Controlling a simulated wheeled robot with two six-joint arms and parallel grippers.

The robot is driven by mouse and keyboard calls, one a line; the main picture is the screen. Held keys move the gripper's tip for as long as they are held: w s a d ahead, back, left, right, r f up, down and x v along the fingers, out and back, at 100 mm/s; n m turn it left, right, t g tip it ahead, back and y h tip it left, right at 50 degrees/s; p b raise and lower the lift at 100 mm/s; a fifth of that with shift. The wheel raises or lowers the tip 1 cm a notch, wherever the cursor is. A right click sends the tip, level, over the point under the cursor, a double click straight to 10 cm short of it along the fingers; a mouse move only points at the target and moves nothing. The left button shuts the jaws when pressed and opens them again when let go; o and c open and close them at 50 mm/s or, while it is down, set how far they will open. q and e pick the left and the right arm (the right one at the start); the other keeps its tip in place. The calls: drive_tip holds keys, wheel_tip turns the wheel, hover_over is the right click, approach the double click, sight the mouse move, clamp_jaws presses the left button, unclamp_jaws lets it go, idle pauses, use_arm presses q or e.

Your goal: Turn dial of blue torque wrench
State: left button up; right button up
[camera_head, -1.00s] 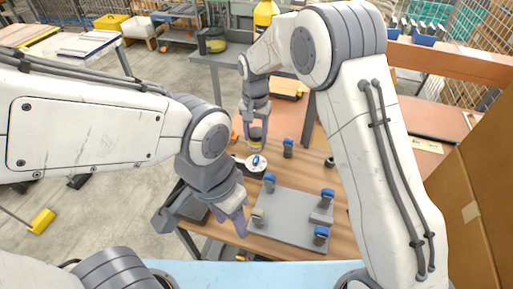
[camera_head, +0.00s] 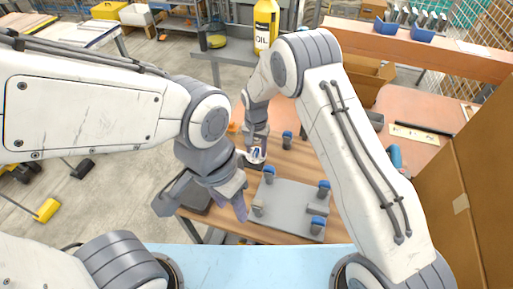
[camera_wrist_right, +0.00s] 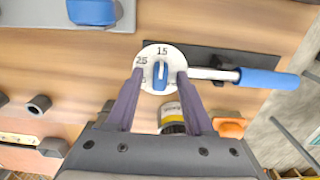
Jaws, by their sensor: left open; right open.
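The torque wrench's round white dial (camera_wrist_right: 158,53) has a blue knob (camera_wrist_right: 160,75) at its middle; the numbers 15 and 25 are readable. Its metal shaft (camera_wrist_right: 213,73) and blue handle (camera_wrist_right: 268,79) extend to the right. My right gripper (camera_wrist_right: 160,74) is open. Its fingers stand on either side of the knob, with gaps visible; I cannot tell their exact height above the dial. In the head view my right gripper (camera_head: 257,146) partly hides the dial (camera_head: 255,158). My left gripper (camera_head: 240,202) is open and empty, left of the grey plate.
The grey plate (camera_head: 280,208) carries several blue-topped clamps and lies in front of the dial.

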drive_tip(key=shift+c, duration=0.3)
clamp_jaws()
drive_tip(key=shift+n, duration=0.3)
drive_tip(key=shift+f+n+b, duration=0.1)
drive_tip(key=shift+n+b, duration=0.75)
drive_tip(key=shift+n, duration=0.15)
drive_tip(key=n+b, duration=0.1)
drive_tip(key=n, duration=0.1)
drive_tip(key=shift+n, duration=0.3)
drive_tip(key=n+b, duration=0.1)
drive_tip(key=n, duration=0.2)
drive_tip(key=shift+n, duration=0.3)
drive_tip(key=shift+n+b, duration=0.4)
drive_tip(key=shift+n, duration=1)
